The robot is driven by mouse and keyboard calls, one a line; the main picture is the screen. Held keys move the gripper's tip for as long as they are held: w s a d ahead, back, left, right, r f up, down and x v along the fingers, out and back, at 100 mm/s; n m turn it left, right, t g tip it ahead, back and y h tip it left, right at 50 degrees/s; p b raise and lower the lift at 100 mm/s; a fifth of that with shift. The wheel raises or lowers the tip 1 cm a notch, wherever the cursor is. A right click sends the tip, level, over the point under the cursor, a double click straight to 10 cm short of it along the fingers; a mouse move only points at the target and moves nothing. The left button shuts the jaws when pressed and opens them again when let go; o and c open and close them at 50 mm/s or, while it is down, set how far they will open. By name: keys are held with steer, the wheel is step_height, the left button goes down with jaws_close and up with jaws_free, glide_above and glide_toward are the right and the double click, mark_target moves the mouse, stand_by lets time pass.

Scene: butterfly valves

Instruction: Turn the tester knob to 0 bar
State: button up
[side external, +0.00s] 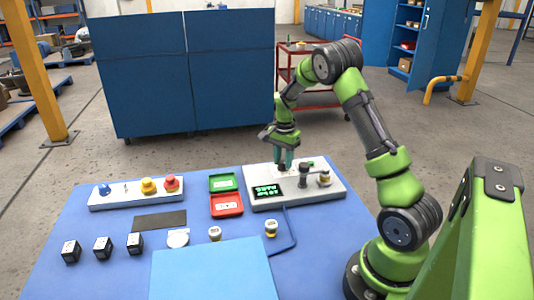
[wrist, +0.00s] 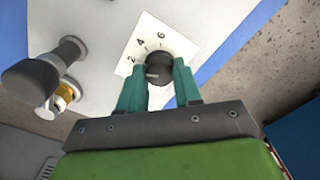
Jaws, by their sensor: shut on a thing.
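The tester (side external: 335,193) is a light grey box at the back right of the blue table, with a black display (side external: 267,191) showing green text too small to read. In the wrist view its black knob (wrist: 159,66) sits on a white scale plate (wrist: 150,42) marked 2, 4 and 6. The rest of the scale is hidden by my gripper. My gripper (wrist: 158,84) has its teal fingers shut on the knob, one on each side. In the side view my gripper (side external: 284,163) points down at the tester, and its fingers hide the knob.
A dark upright fitting (side external: 304,176) and a brass fitting (side external: 324,178) stand on the tester right of my gripper. Green (side external: 223,182) and red (side external: 227,205) trays lie to its left. A button panel (side external: 137,192) and several small black blocks are farther left.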

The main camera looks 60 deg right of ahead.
mark_target(283, 162)
steer(key=n, duration=0.3)
steer(key=shift+n, duration=2.1)
steer(key=o, duration=1)
steer(key=shift+o, duration=0.2)
steer(key=shift+r, duration=0.1)
step_height(283, 162, up, 17)
